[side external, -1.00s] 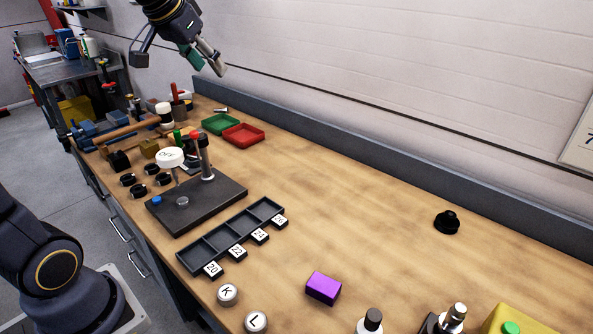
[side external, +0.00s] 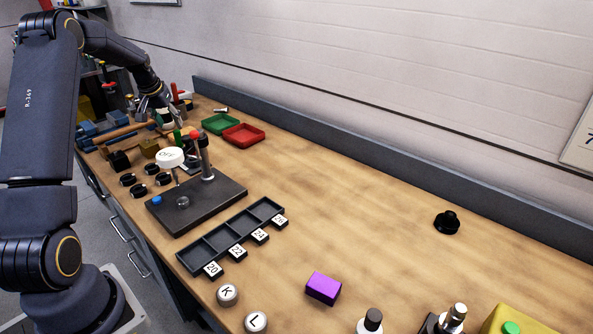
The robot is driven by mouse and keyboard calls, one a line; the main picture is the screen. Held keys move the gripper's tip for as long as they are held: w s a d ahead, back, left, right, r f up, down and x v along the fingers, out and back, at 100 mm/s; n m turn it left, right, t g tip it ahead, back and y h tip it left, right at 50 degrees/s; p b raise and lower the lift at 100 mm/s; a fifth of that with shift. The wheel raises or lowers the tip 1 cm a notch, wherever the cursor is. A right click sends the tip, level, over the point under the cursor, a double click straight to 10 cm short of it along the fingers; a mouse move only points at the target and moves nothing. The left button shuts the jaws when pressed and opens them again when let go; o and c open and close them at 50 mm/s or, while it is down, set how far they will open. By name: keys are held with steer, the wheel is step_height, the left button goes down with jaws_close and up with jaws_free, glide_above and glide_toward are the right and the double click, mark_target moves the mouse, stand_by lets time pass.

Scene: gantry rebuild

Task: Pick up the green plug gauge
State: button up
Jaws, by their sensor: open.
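A small upright green piece (side external: 178,136), which looks like the green plug gauge, stands among the clutter at the far left of the bench. It is just behind the dark gauge stand. My gripper (side external: 173,115) points down close above and beside it, its jaws open. It is small in this view, and I cannot tell whether the fingers touch the green piece or are around it. The lower part of the green piece is partly hidden by nearby things.
A dark gauge stand (side external: 218,198) with an upright post and white dial is close in front. Black rings (side external: 138,190), a wooden-handled mallet (side external: 122,131), a green tray (side external: 220,123) and a red tray (side external: 244,134) surround the spot. The bench's middle (side external: 340,210) is mostly clear.

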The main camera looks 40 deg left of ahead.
mark_target(176, 131)
steer(key=x, duration=0.7)
steer(key=shift+w, duration=0.25)
jaws_close()
